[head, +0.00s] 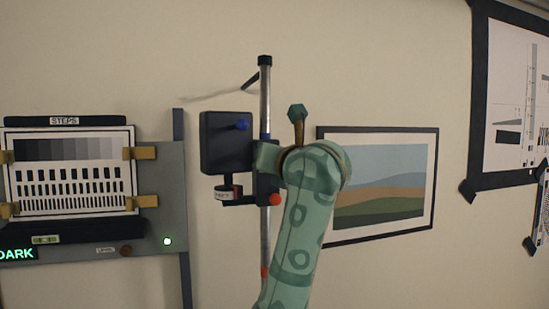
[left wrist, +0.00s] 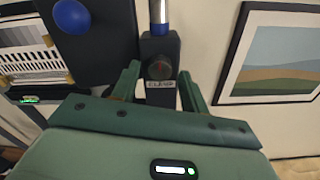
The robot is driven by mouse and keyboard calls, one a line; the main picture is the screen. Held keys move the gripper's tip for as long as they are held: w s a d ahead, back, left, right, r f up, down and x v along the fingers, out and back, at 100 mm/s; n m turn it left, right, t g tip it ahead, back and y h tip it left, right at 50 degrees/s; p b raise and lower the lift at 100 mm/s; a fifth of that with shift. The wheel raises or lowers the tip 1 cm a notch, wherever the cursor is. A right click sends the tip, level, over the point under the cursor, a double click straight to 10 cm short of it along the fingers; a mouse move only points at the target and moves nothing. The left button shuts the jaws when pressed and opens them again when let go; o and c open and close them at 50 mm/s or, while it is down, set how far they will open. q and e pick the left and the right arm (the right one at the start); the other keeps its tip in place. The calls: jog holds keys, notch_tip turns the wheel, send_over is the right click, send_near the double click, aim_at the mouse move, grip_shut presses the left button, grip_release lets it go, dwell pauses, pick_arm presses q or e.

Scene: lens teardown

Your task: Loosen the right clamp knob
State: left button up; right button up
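In the head view my left gripper (head: 268,157) is at the pole (head: 265,105), partly hiding the clamp. A red knob (head: 275,199) shows just below it; I cannot tell if it is the same knob. My right gripper is not in view.
A black box (head: 221,157) with a blue knob (head: 242,124) stands just left of the gripper. A test chart panel (head: 173,217) is at left, a framed landscape (head: 383,182) at right. A red collar (head: 264,271) sits low on the pole.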

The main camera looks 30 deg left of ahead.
pick_arm(q)
jog(key=c, duration=0.7)
jog(key=shift+c, duration=0.2)
jog(key=n+b, duration=0.2)
jog(key=shift+d+f+n, duration=0.1)
jog(key=shift+f+n, duration=0.05)
jog(key=shift+n, duration=0.25)
jog(key=n+b, duration=0.2)
jog(key=n, duration=0.1)
jog(key=shift+n, duration=0.3)
jog(key=n+b, duration=0.3)
jog(key=n, duration=0.3)
jog(key=shift+w, duration=0.1)
jog(key=n+b, duration=0.1)
jog(key=n, duration=0.4)
jog(key=shift+r, duration=0.2)
jog(key=shift+n, duration=0.3)
